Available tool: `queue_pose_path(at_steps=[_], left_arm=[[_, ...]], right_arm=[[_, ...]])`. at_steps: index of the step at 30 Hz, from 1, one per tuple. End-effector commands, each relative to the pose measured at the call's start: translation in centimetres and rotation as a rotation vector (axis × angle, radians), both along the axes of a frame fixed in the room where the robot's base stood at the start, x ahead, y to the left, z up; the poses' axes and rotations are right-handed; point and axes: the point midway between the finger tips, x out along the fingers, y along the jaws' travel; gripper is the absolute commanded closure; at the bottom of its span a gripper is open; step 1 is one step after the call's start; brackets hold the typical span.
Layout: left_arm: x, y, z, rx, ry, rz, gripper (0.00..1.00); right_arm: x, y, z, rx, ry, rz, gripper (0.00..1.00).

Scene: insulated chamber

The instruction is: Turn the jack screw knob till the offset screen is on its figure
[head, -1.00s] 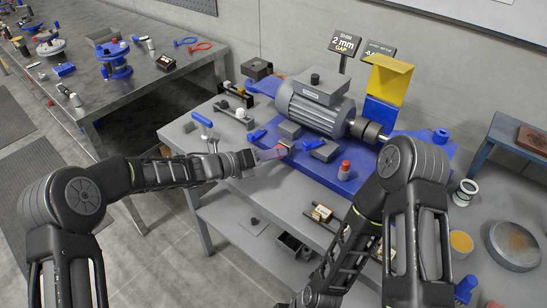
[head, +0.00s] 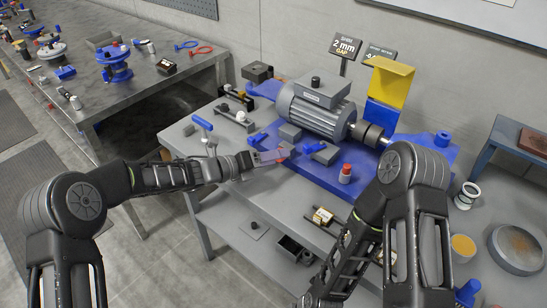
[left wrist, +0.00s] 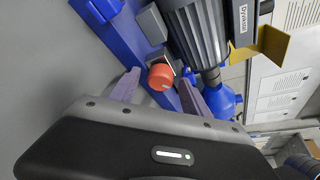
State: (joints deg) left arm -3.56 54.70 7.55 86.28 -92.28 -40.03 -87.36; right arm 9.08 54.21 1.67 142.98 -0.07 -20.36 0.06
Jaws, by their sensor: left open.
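The jack screw knob is red-orange with a pale mark and shows in the left wrist view (left wrist: 161,77), in front of a small grey block on the blue base. My left gripper (head: 274,157) is open; its two purple-grey fingers (left wrist: 160,95) lie either side of the knob's line in the left wrist view. I cannot tell whether they touch it. My right gripper is out of view.
A grey motor (head: 315,105) stands on the blue base (head: 372,172). A dark gap screen reads 2 mm (head: 345,46). A yellow guard (head: 389,76) rises over the coupling. A blue-handled tool (head: 203,124) is at the left.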

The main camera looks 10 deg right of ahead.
Motion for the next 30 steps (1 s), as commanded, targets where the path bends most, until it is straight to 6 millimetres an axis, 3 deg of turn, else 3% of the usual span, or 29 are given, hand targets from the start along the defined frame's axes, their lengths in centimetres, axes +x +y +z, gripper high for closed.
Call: queue_pose_path(at_steps=[8,21,30], left_arm=[[-0.1,0.4,0.1,0.001,-0.001,0.001,0.45],[-2.4,6.1,1.6,0.001,-0.002,0.002,0.45],[-2.8,7.1,1.9,0.000,0.000,0.000,0.45]], right_arm=[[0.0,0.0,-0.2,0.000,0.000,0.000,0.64],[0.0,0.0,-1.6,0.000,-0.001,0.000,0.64],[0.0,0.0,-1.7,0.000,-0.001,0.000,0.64]])
